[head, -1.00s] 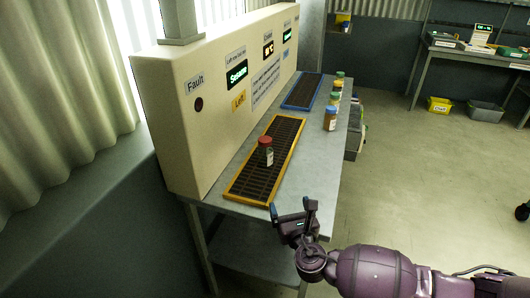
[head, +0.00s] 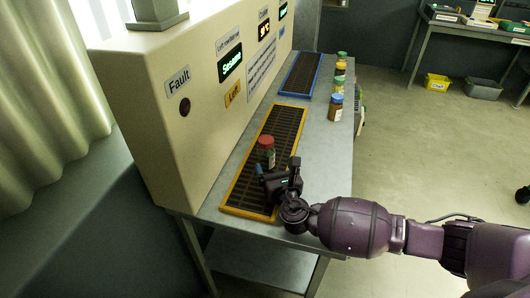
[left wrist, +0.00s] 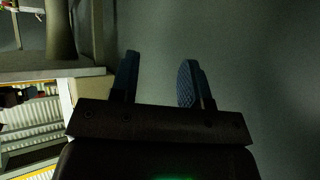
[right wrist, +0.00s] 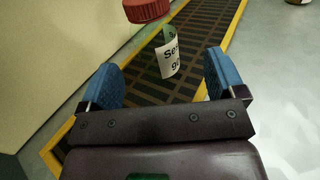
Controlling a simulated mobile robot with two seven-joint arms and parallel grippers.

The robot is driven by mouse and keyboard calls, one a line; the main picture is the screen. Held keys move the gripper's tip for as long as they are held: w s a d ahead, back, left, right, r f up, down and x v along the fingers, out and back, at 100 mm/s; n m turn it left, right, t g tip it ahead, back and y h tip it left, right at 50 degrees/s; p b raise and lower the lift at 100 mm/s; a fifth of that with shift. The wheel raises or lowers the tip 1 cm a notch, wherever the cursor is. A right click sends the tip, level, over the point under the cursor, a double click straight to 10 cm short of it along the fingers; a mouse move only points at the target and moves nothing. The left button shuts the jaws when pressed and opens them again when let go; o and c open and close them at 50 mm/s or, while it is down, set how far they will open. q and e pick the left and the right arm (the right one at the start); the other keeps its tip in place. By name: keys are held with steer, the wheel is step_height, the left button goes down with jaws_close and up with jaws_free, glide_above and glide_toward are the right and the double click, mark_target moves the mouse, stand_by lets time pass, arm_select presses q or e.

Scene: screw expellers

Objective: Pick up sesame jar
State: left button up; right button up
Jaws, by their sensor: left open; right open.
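The sesame jar (head: 266,150) has a red lid and stands upright on the yellow-framed grate (head: 236,190) on the grey table. In the right wrist view its red lid (right wrist: 146,9) and white label (right wrist: 168,55) show just beyond the fingers; the label reads "Ses…". My right gripper (head: 277,170) is open and empty, close to the near side of the jar, with its two blue fingers (right wrist: 165,82) spread. My left gripper (left wrist: 160,78) is open and empty in the left wrist view, away from the jar, and is out of the head view.
A cream panel (head: 200,130) with a lit "Sesame" sign (head: 230,65) rises along the grate's left side. A blue-framed grate (head: 290,95) lies farther back. Several jars stand along the right edge, the nearest blue-capped or brown (head: 335,106). The table (head: 315,150) between is clear.

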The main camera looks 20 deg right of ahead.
mark_target(268, 159)
steer(key=shift+w+f, duration=0.1)
steer(key=shift+w, duration=1.05)
steer(key=w, duration=0.1)
steer(key=w+b, duration=0.1)
steer(key=w, duration=0.2)
steer(key=shift+w+a+f, duration=0.25)
steer(key=shift+f, duration=0.15)
steer(key=shift+w, duration=0.3)
steer(key=shift+w+d+r, duration=0.1)
steer(key=shift+r, duration=0.05)
steer(key=c, duration=1.2)
arm_select(q)
steer(key=shift+w+d+f, duration=0.1)
steer(key=shift+w+f, duration=0.2)
steer(key=shift+w, duration=0.2)
arm_select(e)
steer(key=shift+c, duration=0.2)
